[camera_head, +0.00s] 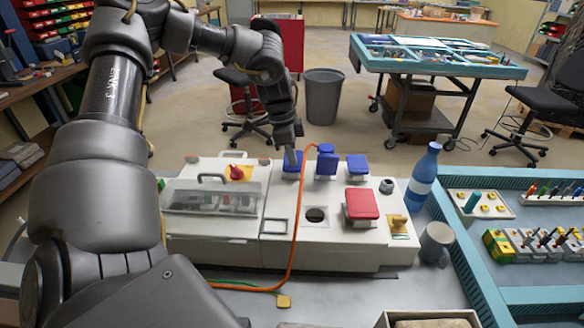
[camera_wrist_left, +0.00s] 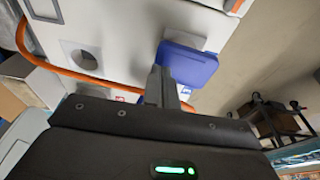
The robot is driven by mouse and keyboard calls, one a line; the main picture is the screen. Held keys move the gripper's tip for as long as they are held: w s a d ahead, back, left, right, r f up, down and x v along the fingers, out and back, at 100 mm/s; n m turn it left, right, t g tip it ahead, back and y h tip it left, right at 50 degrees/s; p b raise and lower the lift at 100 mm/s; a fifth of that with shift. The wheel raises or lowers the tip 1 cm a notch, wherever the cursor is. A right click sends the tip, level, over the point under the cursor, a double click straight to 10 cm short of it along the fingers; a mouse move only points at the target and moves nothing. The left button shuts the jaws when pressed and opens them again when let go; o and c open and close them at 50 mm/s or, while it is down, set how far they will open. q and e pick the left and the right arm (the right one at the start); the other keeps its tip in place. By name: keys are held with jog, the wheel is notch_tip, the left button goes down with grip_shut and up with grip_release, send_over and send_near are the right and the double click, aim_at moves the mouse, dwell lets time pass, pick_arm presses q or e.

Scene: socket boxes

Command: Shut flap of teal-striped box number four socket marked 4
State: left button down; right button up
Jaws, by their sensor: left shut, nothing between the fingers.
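A white socket box (camera_head: 300,245) stands on the bench. Three blue flaps stand along its far edge: a left one (camera_head: 291,171), a middle one (camera_head: 326,166) and a right one (camera_head: 357,164). A red flap (camera_head: 361,204) lies nearer the front. My left gripper (camera_head: 292,157) is shut and empty, its fingertips at the left blue flap. In the left wrist view, the shut fingers (camera_wrist_left: 161,84) overlap a blue flap (camera_wrist_left: 187,63); whether they touch it I cannot tell. The number 4 and a teal stripe are not readable. My right gripper is not in view.
An orange cable (camera_head: 294,230) loops over the box's front. A clear-covered section (camera_head: 210,197) with a handle is at left. A blue bottle (camera_head: 422,178), a grey mug (camera_head: 436,243) and a teal-edged tray (camera_head: 465,250) stand to the right.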

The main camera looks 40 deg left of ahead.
pick_arm(q)
notch_tip(320, 180, up, 7)
jog(key=p, duration=0.3)
dwell(1.0)
